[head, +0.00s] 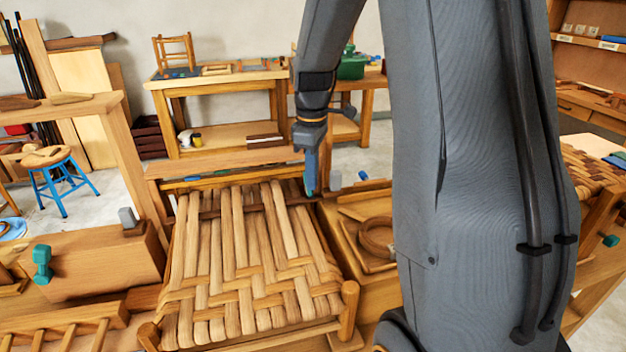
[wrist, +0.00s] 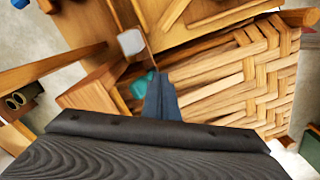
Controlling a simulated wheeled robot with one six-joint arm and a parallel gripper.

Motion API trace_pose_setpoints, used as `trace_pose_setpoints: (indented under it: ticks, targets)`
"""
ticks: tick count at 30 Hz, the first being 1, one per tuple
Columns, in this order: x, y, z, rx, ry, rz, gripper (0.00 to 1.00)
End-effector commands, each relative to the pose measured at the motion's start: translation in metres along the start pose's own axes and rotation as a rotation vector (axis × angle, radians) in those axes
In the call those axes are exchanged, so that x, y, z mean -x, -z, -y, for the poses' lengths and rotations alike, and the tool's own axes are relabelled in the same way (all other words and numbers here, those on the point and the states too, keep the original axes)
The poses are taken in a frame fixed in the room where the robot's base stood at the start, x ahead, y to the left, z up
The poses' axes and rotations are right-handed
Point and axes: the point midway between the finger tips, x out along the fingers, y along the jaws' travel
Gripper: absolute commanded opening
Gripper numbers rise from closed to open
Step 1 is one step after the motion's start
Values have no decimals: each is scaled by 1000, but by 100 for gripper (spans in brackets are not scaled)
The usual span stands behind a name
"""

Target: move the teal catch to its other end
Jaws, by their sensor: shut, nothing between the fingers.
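My gripper (head: 311,190) points down at the far right corner of the woven seat (head: 245,262). Its blue fingers are shut with nothing between them. In the wrist view the gripper (wrist: 159,76) has a teal piece (wrist: 141,85) just left of its fingertips, partly hidden behind them. I cannot tell whether they touch. This teal piece looks like the catch; in the head view only a hint of teal shows at the fingertips. A pale grey block (wrist: 131,42) is close by it, and also shows right of the fingers in the head view (head: 335,181).
Another teal knob (head: 42,263) is on a wooden box at the left, with a grey block (head: 128,217) on top. A further teal knob (head: 610,240) is at the far right. A coiled strip (head: 377,236) lies in a tray right of the seat. My arm hides much of the right.

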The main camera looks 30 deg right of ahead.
Motion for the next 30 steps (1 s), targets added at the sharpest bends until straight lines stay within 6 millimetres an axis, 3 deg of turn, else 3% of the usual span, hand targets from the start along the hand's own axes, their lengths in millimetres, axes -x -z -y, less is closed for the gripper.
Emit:
trace_pose_setpoints:
  ticks: [21,30]
  targets:
    - [67,-6,11,0,-1,0,0]
    - [68,-6,11,0,0,0,0]
